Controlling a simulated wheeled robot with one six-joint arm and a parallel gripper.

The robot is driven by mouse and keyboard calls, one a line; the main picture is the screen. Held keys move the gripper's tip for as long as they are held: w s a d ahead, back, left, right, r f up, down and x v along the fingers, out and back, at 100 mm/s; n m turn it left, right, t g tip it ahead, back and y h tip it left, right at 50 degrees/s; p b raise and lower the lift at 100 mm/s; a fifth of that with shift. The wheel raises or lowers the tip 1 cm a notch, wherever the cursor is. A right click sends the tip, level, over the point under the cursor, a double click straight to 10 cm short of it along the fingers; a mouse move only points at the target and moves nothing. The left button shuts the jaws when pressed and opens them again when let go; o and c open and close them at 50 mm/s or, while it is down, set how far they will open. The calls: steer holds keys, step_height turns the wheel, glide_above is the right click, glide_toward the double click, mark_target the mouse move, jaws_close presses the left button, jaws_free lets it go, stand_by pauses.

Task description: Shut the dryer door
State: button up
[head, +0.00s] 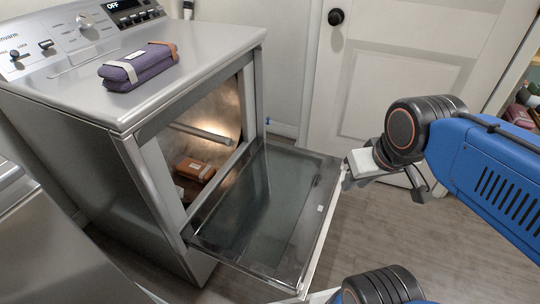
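The dryer (115,150) is a grey metal front-loading machine at the left. Its door (265,215) is open, folded down on its bottom hinge, with a dark glass panel facing up and a light outer edge. My gripper (388,182) is just right of the door's far outer corner. Its two dark fingers appear spread apart, with nothing seen between them. One finger overlaps the door's corner in the picture; I cannot tell whether they touch. The lit drum opening shows a brown bundle (195,169) inside.
A purple folded bundle (138,66) lies on the dryer top. A white room door (390,60) with a black knob stands behind. Another metal appliance (30,235) is at the lower left. Shelves with items (525,110) are at the right edge. Wood floor (440,240) is clear right of the dryer door.

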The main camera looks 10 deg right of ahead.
jaws_close()
steer(key=w+d+f+m+g+y, duration=0.3)
steer(key=w+d+f+m+y, duration=0.25)
steer(key=w+f, duration=0.5)
steer(key=w+d+f+m+g+y, duration=0.45)
steer(key=w+f+m+y, duration=0.2)
steer(key=w+f, duration=0.4)
steer(key=d+f+m+t+y, duration=0.2)
steer(key=d+f+m+t, duration=0.55)
steer(key=f, duration=0.65)
steer(key=d+f+m+t+y, duration=0.3)
steer(key=d+f+m+t, duration=0.5)
steer(key=f, duration=0.6)
steer(key=w+a+r+n, duration=0.2)
steer(key=w+a+r, duration=0.3)
steer(key=a, duration=0.2)
steer(key=shift+w+a+r+g, duration=0.2)
steer(key=shift+a+r+g, duration=0.05)
steer(key=shift+r+g, duration=0.15)
